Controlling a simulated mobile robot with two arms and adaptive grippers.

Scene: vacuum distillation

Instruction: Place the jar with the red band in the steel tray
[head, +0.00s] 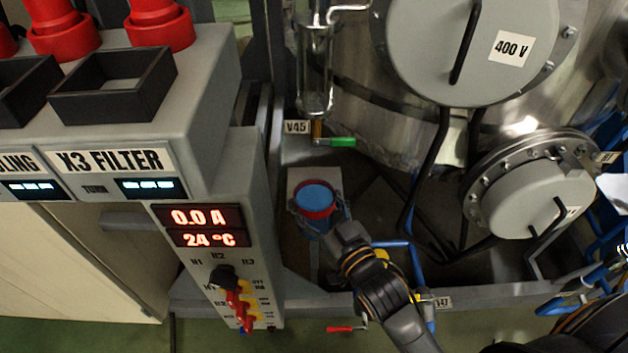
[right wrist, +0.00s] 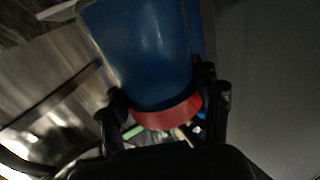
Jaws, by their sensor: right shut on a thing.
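The jar with the red band (head: 316,197) shows in the head view as a blue round top ringed in red, with a blue body below it. In the right wrist view the blue jar (right wrist: 145,50) fills the upper middle, with its red band (right wrist: 168,112) between the fingers. My right gripper (head: 322,222) is shut on the jar from its near side. A pale box-like stand (head: 303,180) shows under or behind the jar; I cannot tell whether they touch. I cannot make out a steel tray with certainty.
A grey control panel (head: 208,225) stands close to the left of the jar. Glassware (head: 315,70) and a green-handled valve (head: 342,141) are above it. A large steel vessel (head: 405,120), dark pipes and blue tubing (head: 412,258) crowd the right.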

